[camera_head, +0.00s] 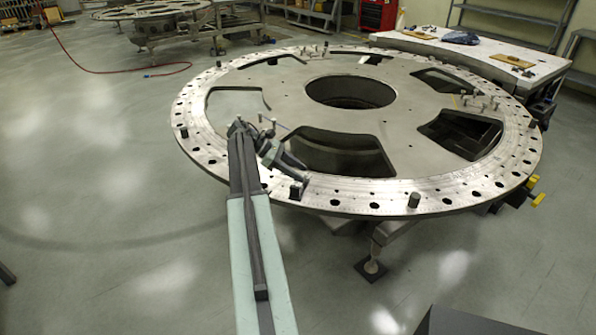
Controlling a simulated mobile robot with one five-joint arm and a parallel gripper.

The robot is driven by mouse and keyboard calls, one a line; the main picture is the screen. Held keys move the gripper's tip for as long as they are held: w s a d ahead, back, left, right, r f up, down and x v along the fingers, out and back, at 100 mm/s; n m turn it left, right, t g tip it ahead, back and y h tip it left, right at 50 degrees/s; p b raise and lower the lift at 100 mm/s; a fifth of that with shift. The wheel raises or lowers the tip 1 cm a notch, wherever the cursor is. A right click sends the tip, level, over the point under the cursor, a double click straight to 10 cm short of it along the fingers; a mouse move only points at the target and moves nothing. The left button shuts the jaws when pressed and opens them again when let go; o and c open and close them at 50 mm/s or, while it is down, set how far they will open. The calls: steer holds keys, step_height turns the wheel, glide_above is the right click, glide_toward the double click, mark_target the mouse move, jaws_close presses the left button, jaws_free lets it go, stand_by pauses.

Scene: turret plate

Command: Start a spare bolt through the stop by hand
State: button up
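The large round turret plate (352,197) fills the middle of the view, with a ring of holes near its rim. My arm reaches over its near left rim. My gripper (297,180) seems to point down and right at the near rim, dark and small; whether its fingers are open or shut is unclear. A small dark block (296,192), possibly the stop, stands on the rim right at the gripper's tip; I cannot tell if they touch. Several small upright bolts or pins (465,96) stand on the right side of the plate. Which one is the spare is unclear.
Large openings and a round centre hole (350,91) cut through the plate. A short grey post (413,200) stands on the near rim. A workbench (490,55) with small items is behind right. A red hose (105,70) lies on open floor at left.

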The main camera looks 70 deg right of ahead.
steer(key=p+v, duration=0.4)
steer(key=v, duration=0.4)
